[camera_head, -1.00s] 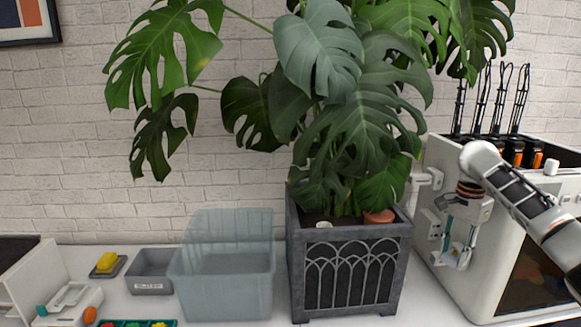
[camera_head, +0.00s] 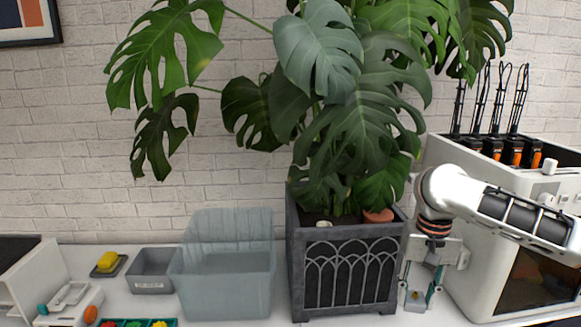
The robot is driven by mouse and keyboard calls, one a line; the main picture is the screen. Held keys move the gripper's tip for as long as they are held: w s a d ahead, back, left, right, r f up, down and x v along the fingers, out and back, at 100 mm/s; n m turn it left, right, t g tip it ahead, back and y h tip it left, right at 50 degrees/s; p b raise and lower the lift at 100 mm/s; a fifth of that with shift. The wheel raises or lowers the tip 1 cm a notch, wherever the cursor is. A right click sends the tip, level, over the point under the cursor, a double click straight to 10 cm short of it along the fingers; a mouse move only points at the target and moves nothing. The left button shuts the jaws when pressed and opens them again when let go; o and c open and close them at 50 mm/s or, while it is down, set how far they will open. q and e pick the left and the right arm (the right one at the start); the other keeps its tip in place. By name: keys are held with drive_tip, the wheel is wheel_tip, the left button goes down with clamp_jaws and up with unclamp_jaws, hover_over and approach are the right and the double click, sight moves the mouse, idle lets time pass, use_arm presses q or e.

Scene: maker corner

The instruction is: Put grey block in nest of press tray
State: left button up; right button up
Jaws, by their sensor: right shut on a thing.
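My right gripper (camera_head: 418,293) points down in front of the white machine, just right of the planter. It is shut on a small grey piece that I take to be the grey block (camera_head: 415,299); the fingers cover part of it. I cannot make out whether it touches the table. A press tray with a nest is not clearly identifiable. At the lower left is a white device (camera_head: 70,297) with a teal and an orange knob, which may belong to it. My left gripper is not in view.
A large plant in a grey planter (camera_head: 347,270) stands mid-table. Left of it are a translucent bin (camera_head: 225,285), a grey labelled bin (camera_head: 150,284), a yellow block (camera_head: 107,260) on a dark pad, and a teal tray (camera_head: 135,323) with coloured pieces. The white machine (camera_head: 470,270) stands at right.

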drive_tip(key=s+a+f+n, duration=0.2)
drive_tip(key=s, duration=0.7)
drive_tip(key=shift+a+f+n, duration=0.3)
drive_tip(key=shift+f, duration=0.05)
drive_tip(key=shift+s, duration=0.1)
